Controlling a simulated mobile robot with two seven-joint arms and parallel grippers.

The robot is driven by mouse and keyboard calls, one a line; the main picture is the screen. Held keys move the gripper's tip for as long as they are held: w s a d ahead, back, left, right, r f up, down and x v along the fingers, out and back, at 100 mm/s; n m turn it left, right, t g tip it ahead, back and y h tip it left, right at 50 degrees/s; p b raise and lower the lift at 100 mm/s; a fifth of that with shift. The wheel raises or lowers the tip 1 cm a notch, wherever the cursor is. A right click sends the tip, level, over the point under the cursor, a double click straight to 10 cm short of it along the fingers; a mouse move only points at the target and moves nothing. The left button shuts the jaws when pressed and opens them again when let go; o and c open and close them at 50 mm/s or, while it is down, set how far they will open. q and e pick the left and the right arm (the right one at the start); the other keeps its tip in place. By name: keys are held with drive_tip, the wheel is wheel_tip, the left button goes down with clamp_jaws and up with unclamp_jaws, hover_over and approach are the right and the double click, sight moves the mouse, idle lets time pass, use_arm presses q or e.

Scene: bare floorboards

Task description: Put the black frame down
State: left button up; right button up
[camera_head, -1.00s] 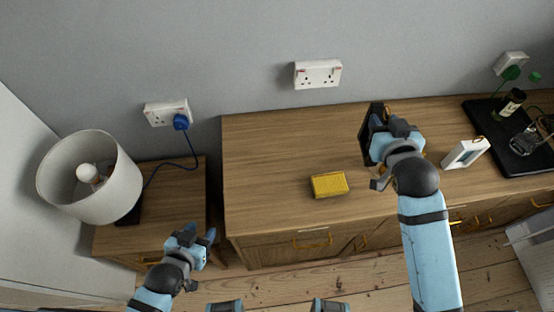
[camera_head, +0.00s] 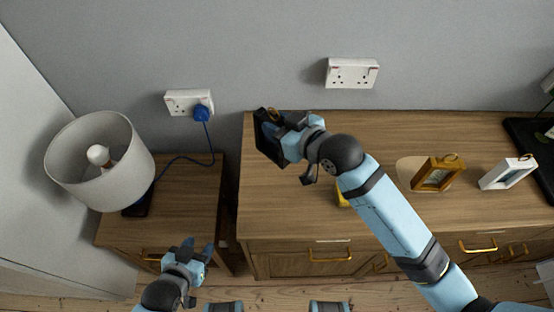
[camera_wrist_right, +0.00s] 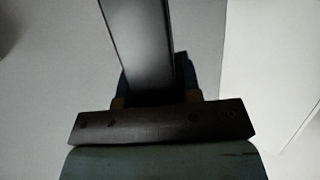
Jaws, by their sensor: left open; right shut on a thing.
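The black frame (camera_head: 270,140) is at the left end of the wooden sideboard in the head view, close to the wall. My right gripper (camera_head: 280,130) is shut on it. In the right wrist view the dark frame (camera_wrist_right: 140,40) stands between the fingers. I cannot tell whether its lower edge touches the sideboard top. My left gripper (camera_head: 190,252) is open and empty, low in front of the small side table.
The sideboard top (camera_head: 275,205) is clear in front of the frame. A yellow object (camera_head: 342,196) is mostly hidden by my right arm. A brown frame (camera_head: 437,174) and a white frame (camera_head: 508,172) stand to the right. A lamp (camera_head: 100,160) stands on the side table (camera_head: 190,195).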

sight(277, 157)
wheel_tip(277, 157, down, 11)
drive_tip(key=shift+f, duration=0.4)
drive_tip(key=o, duration=1)
drive_tip(key=shift+f, duration=0.15)
drive_tip(key=shift+o, duration=0.2)
drive_tip(key=v, duration=1.2)
drive_tip(key=shift+r+b, duration=0.25)
drive_tip(key=shift+b, duration=0.1)
